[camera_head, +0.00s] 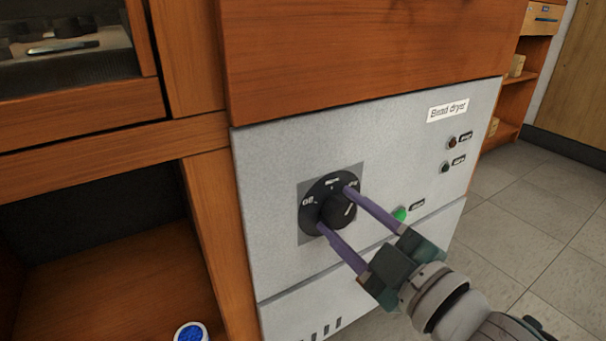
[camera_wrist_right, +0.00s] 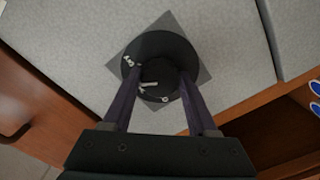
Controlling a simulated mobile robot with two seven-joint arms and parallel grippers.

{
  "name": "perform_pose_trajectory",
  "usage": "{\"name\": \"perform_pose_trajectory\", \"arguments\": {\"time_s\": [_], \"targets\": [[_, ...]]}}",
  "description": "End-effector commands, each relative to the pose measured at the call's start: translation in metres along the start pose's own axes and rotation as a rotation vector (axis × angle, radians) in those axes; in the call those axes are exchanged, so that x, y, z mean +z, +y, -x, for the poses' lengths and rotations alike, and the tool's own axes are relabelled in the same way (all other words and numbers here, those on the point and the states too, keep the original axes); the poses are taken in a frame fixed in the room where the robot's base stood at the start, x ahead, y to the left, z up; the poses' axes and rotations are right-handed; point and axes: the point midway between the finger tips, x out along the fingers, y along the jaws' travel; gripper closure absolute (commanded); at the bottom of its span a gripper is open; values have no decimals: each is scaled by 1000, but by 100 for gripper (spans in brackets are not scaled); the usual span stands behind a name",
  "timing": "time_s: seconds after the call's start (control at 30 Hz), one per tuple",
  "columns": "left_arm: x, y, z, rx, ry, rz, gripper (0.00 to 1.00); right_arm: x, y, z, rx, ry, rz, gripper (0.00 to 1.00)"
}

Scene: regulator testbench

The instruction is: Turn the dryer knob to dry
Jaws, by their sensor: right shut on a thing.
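The dryer knob (camera_head: 338,210) is a black round knob on a black dial with small white labels, set on a grey square plate on the dryer front. A white line on the knob points toward the right in the head view, below the upper-right label; most lettering is too small to read surely. My right gripper (camera_head: 335,208) has one purple finger on each side of the knob and is shut on it. In the right wrist view the knob (camera_wrist_right: 157,72) sits between the fingertips. My left gripper is not in view.
The pale dryer panel (camera_head: 275,170) carries a "Bead dryer" label (camera_head: 448,110), a green light (camera_head: 400,214) and two small dark buttons at right. A wooden cabinet (camera_head: 205,220) frames it left and above. A blue-and-white round item (camera_head: 191,332) sits at lower left. Tiled floor is clear at right.

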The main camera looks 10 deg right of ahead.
Motion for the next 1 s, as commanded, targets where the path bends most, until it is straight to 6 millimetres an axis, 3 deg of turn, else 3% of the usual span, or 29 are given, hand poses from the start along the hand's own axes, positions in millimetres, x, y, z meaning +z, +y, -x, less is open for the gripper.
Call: {"name": "perform_pose_trajectory", "arguments": {"time_s": [0.5, 1.0], "targets": [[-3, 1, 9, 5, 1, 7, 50, -1, 1, 0, 0, 2, -399, 97], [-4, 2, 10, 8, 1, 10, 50, -1, 1, 0, 0, 3, -516, 97]]}}
